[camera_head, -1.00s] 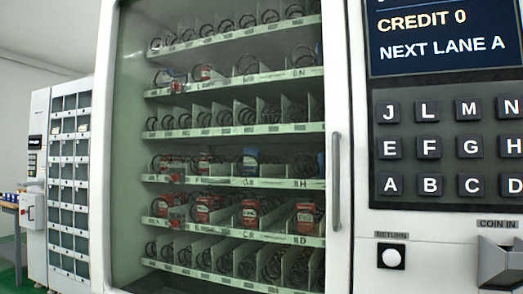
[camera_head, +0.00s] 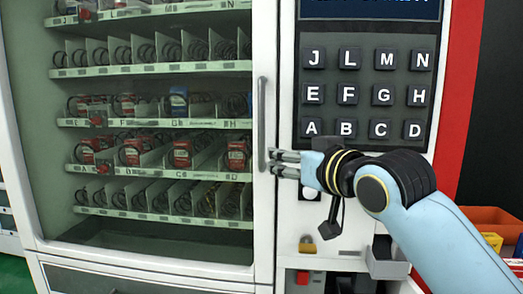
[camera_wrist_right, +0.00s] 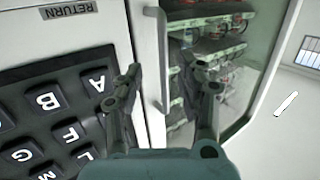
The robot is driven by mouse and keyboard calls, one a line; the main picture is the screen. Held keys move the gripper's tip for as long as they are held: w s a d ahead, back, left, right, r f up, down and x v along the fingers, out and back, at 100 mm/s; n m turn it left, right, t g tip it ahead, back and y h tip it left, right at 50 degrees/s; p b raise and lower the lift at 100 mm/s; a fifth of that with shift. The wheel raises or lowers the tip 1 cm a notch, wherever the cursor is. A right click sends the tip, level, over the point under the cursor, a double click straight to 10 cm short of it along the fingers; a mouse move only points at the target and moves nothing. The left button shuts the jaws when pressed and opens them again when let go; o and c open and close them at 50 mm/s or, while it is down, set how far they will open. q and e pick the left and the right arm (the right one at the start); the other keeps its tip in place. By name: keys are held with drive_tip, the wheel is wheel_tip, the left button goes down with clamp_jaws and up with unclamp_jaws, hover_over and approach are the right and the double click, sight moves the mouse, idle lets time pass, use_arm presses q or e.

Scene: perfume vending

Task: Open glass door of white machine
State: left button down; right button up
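The white machine's glass door (camera_head: 160,100) is shut, with shelves of boxed goods behind it. Its vertical grey handle (camera_head: 262,115) runs along the right side of the door frame. My right gripper (camera_head: 274,163) is at the lower end of the handle, coming from the right. In the right wrist view my right gripper (camera_wrist_right: 165,67) is open, its two fingers apart. The handle (camera_wrist_right: 159,50) shows between the fingers there; I cannot tell whether they touch it. My left gripper is not in view.
The keypad (camera_head: 366,95) is just above my right arm. A coin part (camera_head: 385,262) and a brass padlock (camera_head: 307,244) sit below the arm on the machine's front. Orange and yellow bins (camera_head: 490,220) stand at the far right.

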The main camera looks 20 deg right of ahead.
drive_tip(key=t, duration=0.1)
approach(263, 115)
drive_tip(key=w+p, duration=0.1)
drive_tip(key=w, duration=0.9)
drive_tip(key=shift+w+a+f+p, duration=0.15)
drive_tip(key=shift+w+p, duration=0.25)
clamp_jaws()
